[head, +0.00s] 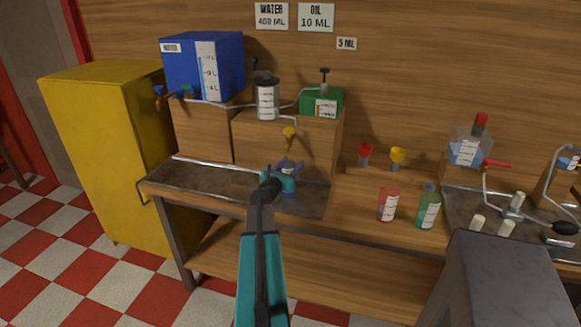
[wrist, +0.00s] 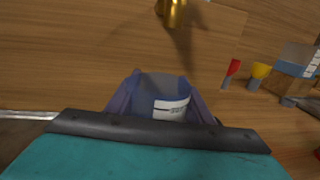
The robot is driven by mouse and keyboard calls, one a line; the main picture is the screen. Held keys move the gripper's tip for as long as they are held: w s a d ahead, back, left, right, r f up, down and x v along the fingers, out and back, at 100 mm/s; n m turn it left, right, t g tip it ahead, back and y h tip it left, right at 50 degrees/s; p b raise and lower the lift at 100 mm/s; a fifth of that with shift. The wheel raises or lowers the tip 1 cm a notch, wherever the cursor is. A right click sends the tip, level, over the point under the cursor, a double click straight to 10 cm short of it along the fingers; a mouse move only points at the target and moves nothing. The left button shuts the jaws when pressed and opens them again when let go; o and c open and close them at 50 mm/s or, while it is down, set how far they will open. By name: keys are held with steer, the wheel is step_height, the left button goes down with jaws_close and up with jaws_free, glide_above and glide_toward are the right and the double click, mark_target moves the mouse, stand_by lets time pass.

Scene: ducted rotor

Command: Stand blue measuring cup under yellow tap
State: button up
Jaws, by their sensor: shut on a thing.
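My gripper (head: 287,166) is shut on the blue measuring cup (head: 288,172), near the back of the dark counter panel. In the wrist view the blue cup (wrist: 160,88) sits between the two purple fingers and shows a white label. The yellow tap (head: 289,132) hangs from the wooden box front, above the cup in the head view. It also shows in the wrist view (wrist: 173,12), beyond the cup and near the top edge. My arm hides much of the cup in the head view, so I cannot tell whether its base touches the counter.
A blue water tank (head: 220,75) and a green oil container (head: 323,102) stand on the wooden boxes. Right of my gripper are a red-tinted cup (head: 387,205), a green cup (head: 429,210), and red (head: 365,151) and yellow (head: 398,155) funnels. The dark panel (head: 205,180) is clear at left.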

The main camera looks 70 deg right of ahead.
steer(key=shift+f, duration=0.15)
steer(key=o, duration=1.1)
steer(key=shift+c, duration=0.2)
steer(key=shift+r, duration=0.2)
steer(key=shift+a, duration=0.1)
steer(key=w+a+b, duration=0.1)
steer(key=a+b, duration=0.1)
steer(key=a, duration=0.9)
steer(key=shift+a, duration=0.4)
steer(key=shift+w, duration=0.1)
